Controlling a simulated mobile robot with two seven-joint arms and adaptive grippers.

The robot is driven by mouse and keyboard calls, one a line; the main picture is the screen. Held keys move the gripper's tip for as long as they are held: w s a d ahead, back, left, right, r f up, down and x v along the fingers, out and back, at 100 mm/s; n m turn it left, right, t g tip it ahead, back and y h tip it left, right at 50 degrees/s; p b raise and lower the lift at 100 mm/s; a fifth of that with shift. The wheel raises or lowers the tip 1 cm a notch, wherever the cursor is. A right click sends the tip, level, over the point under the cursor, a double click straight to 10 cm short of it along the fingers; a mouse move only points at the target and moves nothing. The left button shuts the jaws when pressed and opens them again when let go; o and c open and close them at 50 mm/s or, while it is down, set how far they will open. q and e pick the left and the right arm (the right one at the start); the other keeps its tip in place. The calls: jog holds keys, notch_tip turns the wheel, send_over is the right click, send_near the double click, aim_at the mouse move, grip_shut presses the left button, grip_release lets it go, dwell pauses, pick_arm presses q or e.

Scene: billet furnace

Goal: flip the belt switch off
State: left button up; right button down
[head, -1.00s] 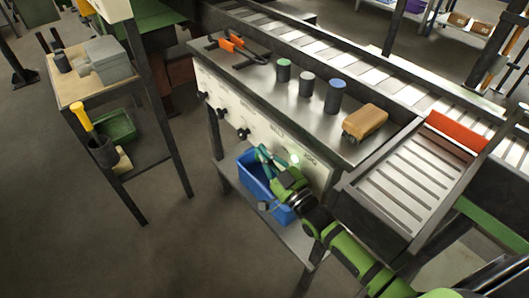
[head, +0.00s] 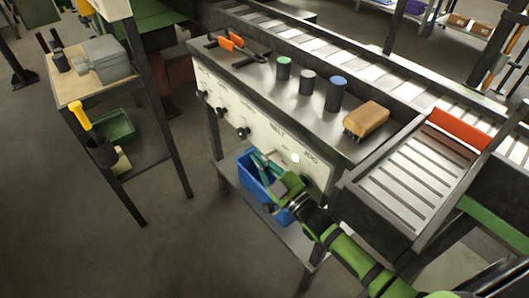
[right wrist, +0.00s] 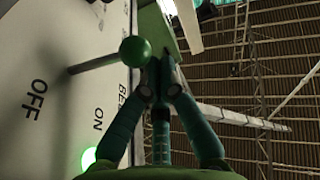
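The belt switch is a lever with a green ball knob (right wrist: 136,51), standing out from the pale panel in the right wrist view. "OFF" and "ON" are printed beside it, with part of "BELT" further right. A green lamp (right wrist: 89,158) glows near "ON"; it also shows in the head view (head: 295,158). My right gripper (right wrist: 160,62) has its fingertips together, with nothing visible between them, close beside the knob; contact cannot be told. In the head view my right gripper (head: 257,158) is in front of the panel and hides the lever. My left gripper is not in view.
The control panel (head: 240,108) forms the bench front, with several dark knobs at its left. A blue bin (head: 253,178) stands on the shelf below. A slatted tray (head: 405,190) is to the right.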

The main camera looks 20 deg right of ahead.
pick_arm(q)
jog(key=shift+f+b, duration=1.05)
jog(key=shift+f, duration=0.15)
pick_arm(e)
jog(key=shift+s+a+f+n+g+y, duration=0.1)
jog(key=shift+f+n+g+y, duration=0.15)
jog(key=shift+f+n, duration=0.65)
jog(key=shift+w+a+f+n+g+y, duration=0.1)
jog(key=shift+f+n+g+y, duration=0.2)
jog(key=shift+n, duration=1)
jog(key=shift+s+a+f+n+g+y, duration=0.15)
jog(key=shift+f+n+y, duration=0.1)
jog(key=shift+f+n, duration=0.7)
jog(key=shift+r+n, duration=0.15)
jog(key=shift+n, duration=0.1)
